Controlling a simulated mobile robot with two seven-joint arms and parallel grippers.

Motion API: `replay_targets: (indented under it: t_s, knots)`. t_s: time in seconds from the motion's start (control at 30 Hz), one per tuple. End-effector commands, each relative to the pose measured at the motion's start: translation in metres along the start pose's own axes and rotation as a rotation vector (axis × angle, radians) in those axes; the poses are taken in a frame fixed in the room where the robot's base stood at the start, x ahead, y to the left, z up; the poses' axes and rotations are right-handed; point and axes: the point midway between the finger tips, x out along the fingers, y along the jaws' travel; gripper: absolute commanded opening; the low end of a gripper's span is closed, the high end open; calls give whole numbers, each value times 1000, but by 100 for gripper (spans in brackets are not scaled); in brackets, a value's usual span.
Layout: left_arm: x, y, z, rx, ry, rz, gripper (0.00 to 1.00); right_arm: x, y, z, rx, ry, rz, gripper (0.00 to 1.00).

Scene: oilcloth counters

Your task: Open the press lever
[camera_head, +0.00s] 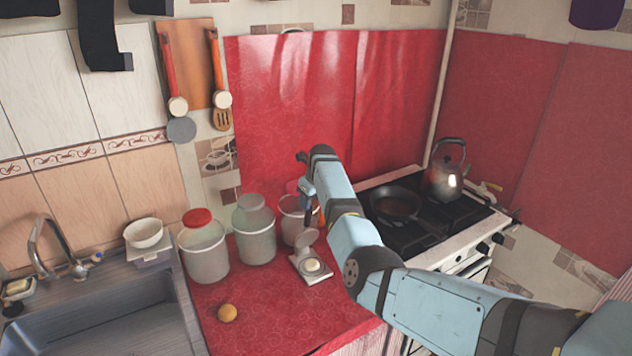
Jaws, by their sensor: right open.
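A small press (315,275) with a pale base stands on the red counter, in front of the glass jars. Its grey upper part, which looks like the lever (308,238), stands raised above the base. A round pale piece shows on the base. My right arm reaches in from the lower right. My right gripper (312,215) is open and points down just above and behind the press, close to the rear jar. The arm partly hides its fingers, and I cannot tell whether they touch the lever. My left gripper is not in view.
Several lidded jars (204,253) stand along the back of the counter. The sink (95,315) is on the left. The stove, with a pan (396,203) and a kettle (447,178), is on the right.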

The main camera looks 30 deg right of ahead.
Motion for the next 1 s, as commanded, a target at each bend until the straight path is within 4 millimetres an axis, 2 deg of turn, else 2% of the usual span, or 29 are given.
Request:
replay_targets:
  t_s: [0.03,0.2,0.4,0.57,1.0]
  knots:
    - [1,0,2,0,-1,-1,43,-12,0,1,0,-5,-2,51]
    - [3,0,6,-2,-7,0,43,-46,0,0,0,-4,-1,51]
    - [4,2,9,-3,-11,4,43,-70,0,0,-1,0,0,51]
    - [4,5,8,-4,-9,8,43,-75,0,0,-1,0,0,51]
    - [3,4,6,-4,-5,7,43,-74,0,-1,-3,1,-1,51]
